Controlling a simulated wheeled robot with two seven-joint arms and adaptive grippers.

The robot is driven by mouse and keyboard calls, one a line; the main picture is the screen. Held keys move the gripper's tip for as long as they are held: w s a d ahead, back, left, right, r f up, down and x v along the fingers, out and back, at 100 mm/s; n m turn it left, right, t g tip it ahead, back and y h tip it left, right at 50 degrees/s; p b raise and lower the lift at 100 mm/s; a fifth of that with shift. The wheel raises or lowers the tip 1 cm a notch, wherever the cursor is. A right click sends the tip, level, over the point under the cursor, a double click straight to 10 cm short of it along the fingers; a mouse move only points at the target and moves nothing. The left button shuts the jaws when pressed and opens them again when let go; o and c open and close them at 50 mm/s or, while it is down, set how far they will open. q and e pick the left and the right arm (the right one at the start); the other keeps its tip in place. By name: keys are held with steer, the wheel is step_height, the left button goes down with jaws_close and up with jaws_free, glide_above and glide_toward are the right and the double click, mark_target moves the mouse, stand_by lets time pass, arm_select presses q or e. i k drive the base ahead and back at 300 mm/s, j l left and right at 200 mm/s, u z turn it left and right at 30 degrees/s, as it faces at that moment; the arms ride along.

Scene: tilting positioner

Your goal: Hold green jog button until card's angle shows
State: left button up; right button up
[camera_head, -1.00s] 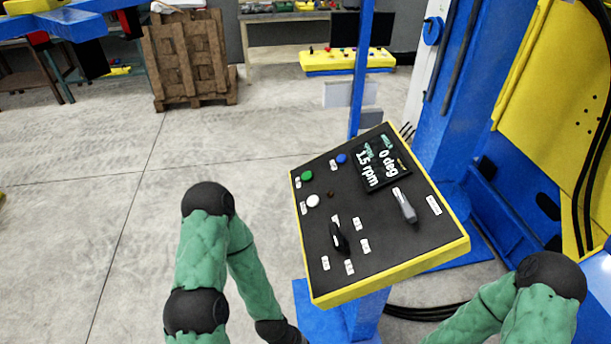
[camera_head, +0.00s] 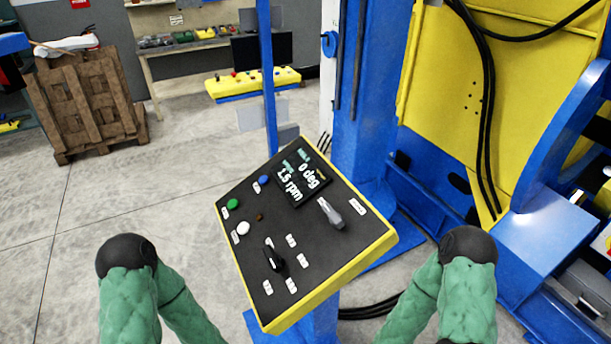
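A control panel (camera_head: 330,255) with a black face and yellow rim stands tilted on a blue post in front of me. Its green button (camera_head: 233,204) is at the left edge, above a white button (camera_head: 243,228). A blue button (camera_head: 264,180) sits near the top. The display (camera_head: 302,181) reads "0 deg" and "1.5 rpm". A black rotary switch (camera_head: 272,256) and a grey lever-like handle (camera_head: 330,212) are also on the panel. No card with an angle can be made out. My green arms show at the lower left and lower right; both grippers are out of view.
A blue column and the yellow positioner frame (camera_head: 445,90) with black cables stand at the right. A thin blue post (camera_head: 268,80) rises behind the panel. A wooden pallet (camera_head: 85,105) and a yellow button console (camera_head: 253,84) are farther back.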

mark_target(232, 204)
steer(key=j+z, duration=0.25)
steer(key=j, duration=0.55)
steer(key=k+j+z, duration=0.25)
steer(key=j, duration=0.55)
steer(key=i+j+z, duration=0.1)
steer(key=j, duration=0.25)
steer(key=i+j+z, duration=0.15)
steer(key=j, duration=0.2)
steer(key=i+j+z, duration=0.1)
steer(key=j, duration=0.25)
steer(key=i+j+z, duration=0.1)
steer(key=j, duration=0.3)
